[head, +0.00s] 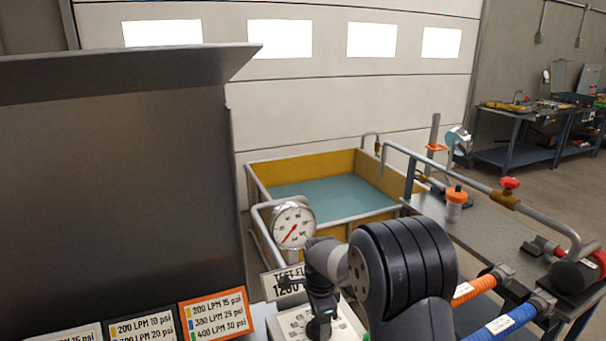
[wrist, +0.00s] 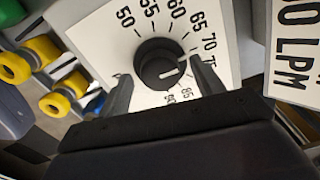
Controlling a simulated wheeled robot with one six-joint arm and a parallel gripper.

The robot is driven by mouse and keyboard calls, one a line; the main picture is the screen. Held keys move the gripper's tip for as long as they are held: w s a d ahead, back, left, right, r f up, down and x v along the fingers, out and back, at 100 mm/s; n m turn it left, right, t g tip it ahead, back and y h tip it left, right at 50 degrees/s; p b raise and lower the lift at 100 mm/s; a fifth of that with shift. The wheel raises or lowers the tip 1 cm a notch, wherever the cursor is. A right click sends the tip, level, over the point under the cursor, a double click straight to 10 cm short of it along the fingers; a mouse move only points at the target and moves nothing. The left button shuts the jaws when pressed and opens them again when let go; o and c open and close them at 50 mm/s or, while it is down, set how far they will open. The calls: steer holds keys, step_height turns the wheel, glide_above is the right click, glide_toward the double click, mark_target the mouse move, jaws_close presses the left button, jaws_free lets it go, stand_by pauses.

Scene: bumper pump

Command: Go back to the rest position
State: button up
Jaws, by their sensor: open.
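My gripper (wrist: 158,68) is open in the wrist view, with one finger on each side of a round black knob (wrist: 155,58). I cannot tell whether the fingers touch it. The knob sits on a white dial plate (wrist: 108,42) with numbers from 50 upward. Its white mark points right, toward the right finger, which hides part of the scale. In the head view my gripper (head: 319,298) is low in the middle, over the white dial panel (head: 346,328), and my dark arm hides part of the panel.
A round gauge (head: 293,226) with a red needle stands just behind my gripper. A large dark panel (head: 110,180) fills the left. A yellow-walled water tank (head: 270,168) lies behind. A grey bench (head: 490,232) with pipes, a red valve (head: 509,183) and hoses is at right.

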stand_by(0.4)
step_height(320, 180, up, 11)
steer(key=b, duration=0.1)
step_height(320, 180, down, 10)
steer(key=shift+f+p, duration=0.25)
steer(key=shift+p, duration=0.2)
steer(key=shift+f, duration=0.25)
steer(key=n+p, duration=0.1)
steer(key=n, duration=0.6)
steer(key=shift+p, duration=0.4)
steer(key=n+p, duration=0.1)
steer(key=n, duration=0.2)
steer(key=shift+r+n, duration=0.1)
steer(key=shift+n, duration=0.3)
steer(key=n+p, duration=0.2)
steer(key=n, duration=0.1)
steer(key=shift+n, duration=0.4)
step_height(320, 180, up, 6)
steer(key=shift+b, duration=0.6)
steer(key=shift+r, duration=0.75)
